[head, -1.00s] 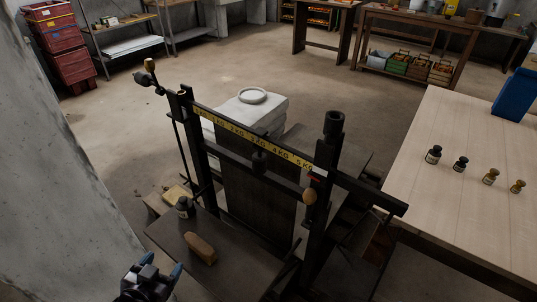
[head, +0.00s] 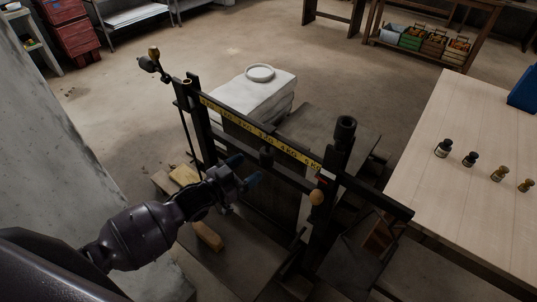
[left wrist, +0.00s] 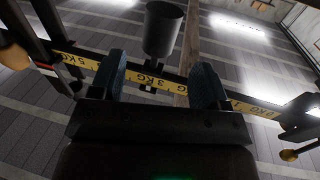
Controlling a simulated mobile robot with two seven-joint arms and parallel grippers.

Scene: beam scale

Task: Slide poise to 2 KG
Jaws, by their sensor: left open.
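The beam scale's yellow marked beam (head: 247,127) runs down to the right between two dark posts. In the left wrist view the labels are upside down. There the poise (left wrist: 163,30) shows beyond and between the open fingers (left wrist: 158,75), next to the 3 KG label (left wrist: 145,80). I cannot tell whether the fingers touch anything. My right gripper is not in view.
A round wooden knob (head: 316,198) is near the beam's right end. White sacks (head: 250,95) with a ring on top stand behind the scale. A wooden table (head: 470,205) with several small weights is at the right. A concrete pillar (head: 60,140) is at the left.

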